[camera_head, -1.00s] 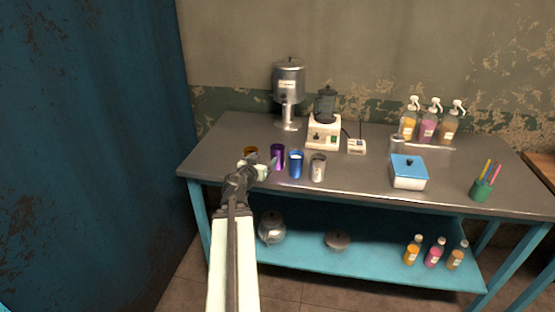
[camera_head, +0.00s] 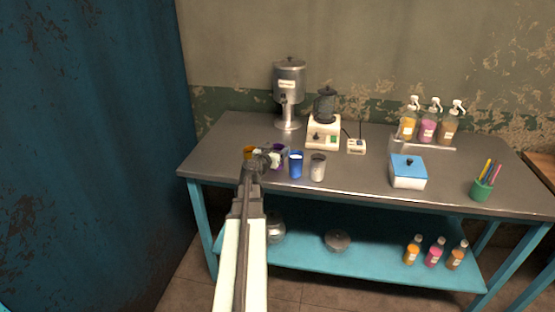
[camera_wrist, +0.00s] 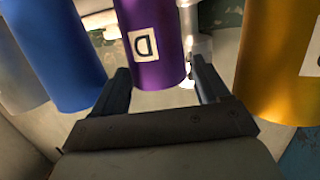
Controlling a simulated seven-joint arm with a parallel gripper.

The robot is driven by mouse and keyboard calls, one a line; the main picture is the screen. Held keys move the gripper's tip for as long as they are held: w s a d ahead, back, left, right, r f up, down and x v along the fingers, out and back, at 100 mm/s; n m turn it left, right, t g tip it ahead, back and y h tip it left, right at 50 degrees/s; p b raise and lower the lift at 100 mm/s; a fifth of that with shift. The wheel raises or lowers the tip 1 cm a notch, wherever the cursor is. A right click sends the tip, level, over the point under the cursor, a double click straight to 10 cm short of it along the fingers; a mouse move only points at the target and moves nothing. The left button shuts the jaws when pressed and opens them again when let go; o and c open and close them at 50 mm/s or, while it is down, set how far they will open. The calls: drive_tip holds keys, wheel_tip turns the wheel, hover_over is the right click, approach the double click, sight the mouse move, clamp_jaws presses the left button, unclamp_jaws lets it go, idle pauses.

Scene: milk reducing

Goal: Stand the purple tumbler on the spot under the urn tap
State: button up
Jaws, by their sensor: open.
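The purple tumbler (camera_head: 280,148) stands upright near the front left of the table, partly hidden by my gripper (camera_head: 270,157). In the wrist view the purple tumbler (camera_wrist: 152,55), with a letter label, lies between the two fingers of my gripper (camera_wrist: 160,82). The fingers are spread, with a gap visible on both sides of the tumbler. The steel urn (camera_head: 289,82) stands at the back left on a stand, its tap on the front. The stand's base (camera_head: 289,125) is bare beneath the tap.
An orange tumbler (camera_head: 249,151) stands close on the left, a blue one (camera_head: 296,165) and a grey one (camera_head: 318,168) on the right. A cream appliance (camera_head: 323,134) stands right of the urn. The table (camera_head: 232,140) is clear left of the urn.

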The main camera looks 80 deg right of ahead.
sight(280, 145)
drive_tip(key=x, duration=0.3)
drive_tip(key=shift+s+d+f, duration=0.1)
drive_tip(key=shift+s+d, duration=0.05)
drive_tip(key=shift+d, duration=0.25)
drive_tip(key=shift+a, duration=0.1)
drive_tip(key=c, duration=0.9)
drive_tip(key=shift+o, duration=0.2)
wheel_tip(280, 145, up, 18)
